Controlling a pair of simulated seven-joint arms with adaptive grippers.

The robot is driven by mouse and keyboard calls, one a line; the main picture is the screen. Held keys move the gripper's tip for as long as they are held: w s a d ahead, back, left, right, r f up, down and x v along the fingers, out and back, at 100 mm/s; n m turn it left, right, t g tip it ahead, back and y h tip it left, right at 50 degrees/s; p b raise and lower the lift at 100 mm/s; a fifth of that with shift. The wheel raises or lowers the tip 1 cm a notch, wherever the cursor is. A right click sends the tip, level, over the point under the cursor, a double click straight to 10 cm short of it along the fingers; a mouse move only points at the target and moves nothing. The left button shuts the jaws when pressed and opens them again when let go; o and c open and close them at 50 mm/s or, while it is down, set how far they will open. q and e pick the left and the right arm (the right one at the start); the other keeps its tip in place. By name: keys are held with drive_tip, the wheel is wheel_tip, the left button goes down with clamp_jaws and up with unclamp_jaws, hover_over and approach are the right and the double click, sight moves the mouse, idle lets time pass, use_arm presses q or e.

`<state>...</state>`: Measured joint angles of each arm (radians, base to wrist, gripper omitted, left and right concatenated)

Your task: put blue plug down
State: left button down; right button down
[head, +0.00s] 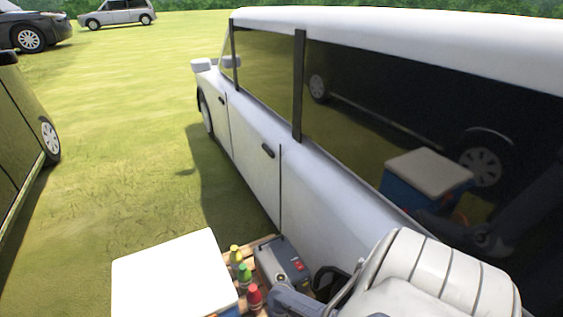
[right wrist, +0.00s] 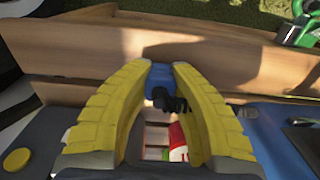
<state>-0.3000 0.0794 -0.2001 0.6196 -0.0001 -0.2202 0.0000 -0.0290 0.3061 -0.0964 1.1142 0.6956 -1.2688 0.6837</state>
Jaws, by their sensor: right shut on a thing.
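The blue plug (right wrist: 161,76) is between the tips of my right gripper's yellow fingers (right wrist: 160,68) in the right wrist view. The gripper is shut on it. The plug has a dark, black part on its near side. Behind it are brown wooden boards (right wrist: 150,50); I cannot tell whether the plug touches them. In the head view I cannot make out the plug. My left gripper is not in view.
A white-lidded box (head: 172,272), several coloured bottles (head: 244,275) and a grey case (head: 284,263) stand close together beside the white van (head: 265,170). A red bottle (right wrist: 178,140) shows below the plug. Open grass lies left of the van.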

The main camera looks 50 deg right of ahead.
drive_tip(key=shift+f, duration=0.55)
drive_tip(key=c, duration=1.3)
unclamp_jaws()
drive_tip(key=shift+r, duration=0.1)
wheel_tip(320, 180, up, 13)
drive_tip(key=shift+f, duration=0.1)
drive_tip(key=s+a+f, duration=0.3)
drive_tip(key=s+f, duration=0.3)
drive_tip(key=f, duration=0.5)
drive_tip(key=s+a+f+n, duration=0.2)
drive_tip(key=s+f, duration=0.3)
drive_tip(key=s, duration=0.3)
drive_tip(key=s+a+f+n+t, duration=0.1)
drive_tip(key=s+a+f+n, duration=0.2)
drive_tip(key=s+a+f, duration=0.2)
drive_tip(key=s+a+f+n, duration=0.3)
drive_tip(key=s+f, duration=0.3)
drive_tip(key=s, duration=0.5)
drive_tip(key=shift+s+a+f, duration=0.15)
drive_tip(key=shift+s+a, duration=0.2)
drive_tip(key=shift+a, duration=0.15)
